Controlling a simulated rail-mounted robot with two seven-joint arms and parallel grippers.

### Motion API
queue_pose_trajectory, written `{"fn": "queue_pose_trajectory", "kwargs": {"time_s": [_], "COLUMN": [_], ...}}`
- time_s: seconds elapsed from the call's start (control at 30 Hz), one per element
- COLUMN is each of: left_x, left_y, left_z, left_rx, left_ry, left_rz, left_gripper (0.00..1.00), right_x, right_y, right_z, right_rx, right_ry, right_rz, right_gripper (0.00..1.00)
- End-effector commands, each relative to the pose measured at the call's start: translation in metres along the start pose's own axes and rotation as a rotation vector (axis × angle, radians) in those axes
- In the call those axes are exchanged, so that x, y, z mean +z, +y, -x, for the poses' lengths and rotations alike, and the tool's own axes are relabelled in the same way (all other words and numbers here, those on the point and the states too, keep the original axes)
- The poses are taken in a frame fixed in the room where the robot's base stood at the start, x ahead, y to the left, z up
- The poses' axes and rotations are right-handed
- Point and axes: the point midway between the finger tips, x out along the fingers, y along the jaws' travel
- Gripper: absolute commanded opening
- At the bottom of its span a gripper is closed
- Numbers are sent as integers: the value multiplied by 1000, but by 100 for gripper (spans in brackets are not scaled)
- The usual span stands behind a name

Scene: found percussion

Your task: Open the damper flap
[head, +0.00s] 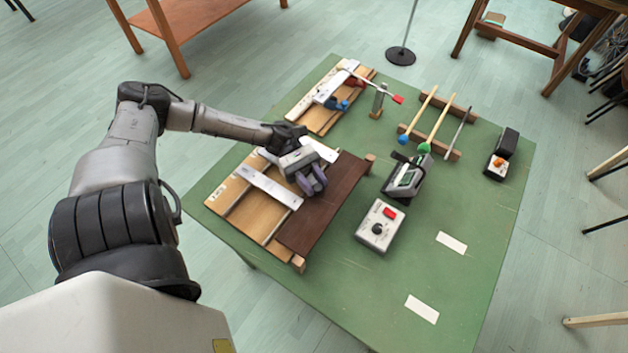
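A dark brown flat panel (322,205), which looks like the damper flap, lies along the right side of a light wooden board (232,200) on the green table. It looks flat, and I cannot tell whether it is raised at any edge. My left gripper (313,183) is over the upper left part of the panel, pointing down. Its purple-grey fingertips are close to the panel surface; I cannot tell whether they touch it or how far apart they are. The gripper hides part of the panel's left edge. My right gripper is not in view.
White strips (268,187) cross the board. A grey control box (380,226) with a red button and a dark device (406,178) stand to the right. Sticks with coloured ends (440,122) lie on a rack behind. The front right of the green table (480,205) is mostly clear.

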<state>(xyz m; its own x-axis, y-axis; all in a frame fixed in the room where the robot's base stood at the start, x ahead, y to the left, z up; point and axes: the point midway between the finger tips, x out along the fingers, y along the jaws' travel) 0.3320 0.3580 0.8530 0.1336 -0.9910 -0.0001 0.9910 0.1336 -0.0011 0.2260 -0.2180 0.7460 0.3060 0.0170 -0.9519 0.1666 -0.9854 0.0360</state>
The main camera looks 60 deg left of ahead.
Motion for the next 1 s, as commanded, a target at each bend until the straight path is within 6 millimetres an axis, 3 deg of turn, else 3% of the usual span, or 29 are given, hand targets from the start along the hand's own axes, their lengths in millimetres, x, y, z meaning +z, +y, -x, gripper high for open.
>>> {"fn": "queue_pose_trajectory", "kwargs": {"time_s": [0.3, 0.67, 1.0], "left_x": [0, 4, 24], "left_y": [0, 0, 4], "left_z": [0, 0, -8], "left_rx": [-1, -1, -1], "left_ry": [0, 18, 204], "left_rz": [0, 5, 80], "left_gripper": [0, 0, 0], "right_x": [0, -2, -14], "right_y": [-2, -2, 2], "right_z": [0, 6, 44], "right_rx": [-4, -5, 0], "right_ry": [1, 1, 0], "right_rz": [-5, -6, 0], "right_gripper": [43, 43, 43]}}
